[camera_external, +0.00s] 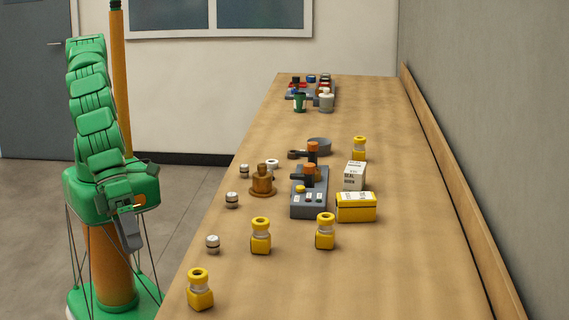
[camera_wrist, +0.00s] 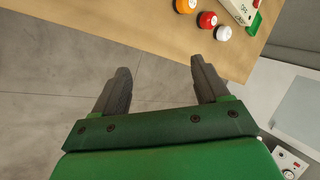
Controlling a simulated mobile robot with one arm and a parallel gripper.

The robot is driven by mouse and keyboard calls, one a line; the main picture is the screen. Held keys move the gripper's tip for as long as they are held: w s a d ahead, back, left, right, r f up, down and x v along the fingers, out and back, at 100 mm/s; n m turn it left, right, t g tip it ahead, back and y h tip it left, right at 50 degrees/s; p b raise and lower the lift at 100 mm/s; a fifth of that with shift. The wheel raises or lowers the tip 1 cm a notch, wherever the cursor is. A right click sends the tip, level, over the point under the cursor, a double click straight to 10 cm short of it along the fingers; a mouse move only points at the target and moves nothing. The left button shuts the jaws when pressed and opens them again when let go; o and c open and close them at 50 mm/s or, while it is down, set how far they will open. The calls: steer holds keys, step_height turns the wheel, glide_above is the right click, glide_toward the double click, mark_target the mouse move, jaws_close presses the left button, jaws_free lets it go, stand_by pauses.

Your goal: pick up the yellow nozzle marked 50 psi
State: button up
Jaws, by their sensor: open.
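Several yellow nozzles with clear middle bands stand upright on the wooden bench in the external view: one at the front left (camera_external: 200,289), one behind it (camera_external: 260,236), one to the right (camera_external: 325,231) and one farther back (camera_external: 359,148). Their markings are too small to read, so I cannot tell which is the 50 psi one. My gripper (camera_external: 130,230) hangs left of the bench, apart from all the nozzles. In the wrist view my gripper (camera_wrist: 160,68) is open, with nothing between its fingers. No yellow nozzle can be made out there.
A grey pump unit (camera_external: 310,192), a brown fitting (camera_external: 262,180), a white box (camera_external: 354,176) and a yellow box (camera_external: 356,207) stand mid-bench. Small silver caps lie along the left edge. In the wrist view a red knob (camera_wrist: 207,20) sits near the bench edge. The front right bench is clear.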

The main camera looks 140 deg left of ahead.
steer(key=s+a+g+y, duration=0.35)
steer(key=a+y, duration=0.35)
steer(key=a, duration=1.2)
steer(key=s+a+r+g+y, duration=0.1)
steer(key=s+a+r+y, duration=0.1)
steer(key=a+r, duration=0.15)
steer(key=s+a+r+n+g+y, duration=0.1)
steer(key=a+r+y, duration=0.15)
steer(key=a, duration=0.25)
steer(key=s+a+r+g+y, duration=0.1)
steer(key=s+a+r+y, duration=0.15)
steer(key=a, duration=0.25)
glide_toward(266, 229)
steer(key=a, duration=0.1)
steer(key=s+a+f, duration=0.2)
steer(key=shift+a, duration=0.35)
steer(key=shift+a+f, duration=0.15)
steer(key=shift+f, duration=0.1)
steer(key=shift+x, duration=3.75)
steer(key=shift+r, duration=0.1)
steer(key=c, duration=1.2)
